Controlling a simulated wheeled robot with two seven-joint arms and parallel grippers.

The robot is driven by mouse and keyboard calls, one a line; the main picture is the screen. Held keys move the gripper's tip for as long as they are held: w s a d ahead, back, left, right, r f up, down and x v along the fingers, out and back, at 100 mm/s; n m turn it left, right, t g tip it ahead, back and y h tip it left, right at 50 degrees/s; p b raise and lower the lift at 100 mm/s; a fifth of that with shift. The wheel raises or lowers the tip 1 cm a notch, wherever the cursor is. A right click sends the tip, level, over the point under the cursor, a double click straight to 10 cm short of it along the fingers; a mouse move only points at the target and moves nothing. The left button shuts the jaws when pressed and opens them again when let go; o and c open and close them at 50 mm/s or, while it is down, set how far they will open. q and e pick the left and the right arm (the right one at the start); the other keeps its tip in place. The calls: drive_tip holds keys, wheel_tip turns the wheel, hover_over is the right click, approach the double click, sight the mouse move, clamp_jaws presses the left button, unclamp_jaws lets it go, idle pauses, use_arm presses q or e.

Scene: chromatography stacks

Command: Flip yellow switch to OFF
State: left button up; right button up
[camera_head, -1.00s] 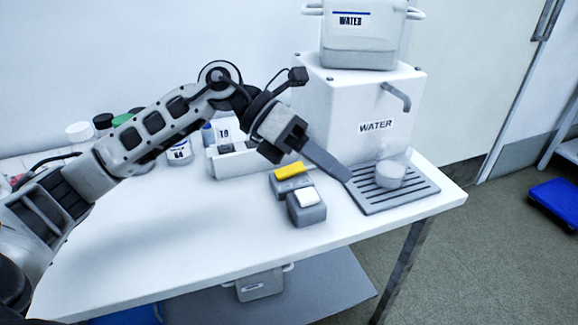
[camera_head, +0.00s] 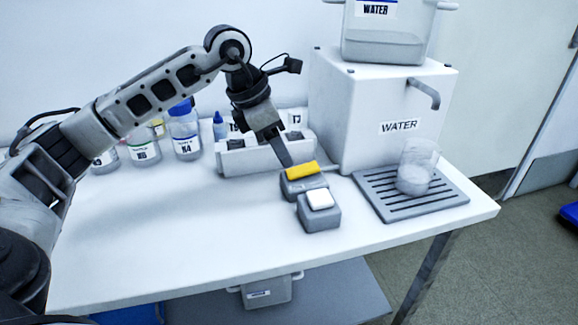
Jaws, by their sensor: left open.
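The yellow switch (camera_head: 301,170) sits on a grey box on the white table, in the middle of the head view. A second grey box with a white switch (camera_head: 320,199) stands just in front of it. My left gripper (camera_head: 284,158) points down right behind and to the left of the yellow switch, its fingertips very close to it. I cannot tell whether they touch it. The gripper holds nothing that I can see. My right gripper is not in view.
A white water dispenser (camera_head: 355,125) stands behind right, with a beaker (camera_head: 416,168) on a slotted drip tray (camera_head: 455,194). A white rack (camera_head: 236,161) and several labelled bottles stand behind left. The table's front left is clear.

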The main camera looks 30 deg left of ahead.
sight(293, 172)
use_arm(q)
drive_tip(key=x, duration=0.5)
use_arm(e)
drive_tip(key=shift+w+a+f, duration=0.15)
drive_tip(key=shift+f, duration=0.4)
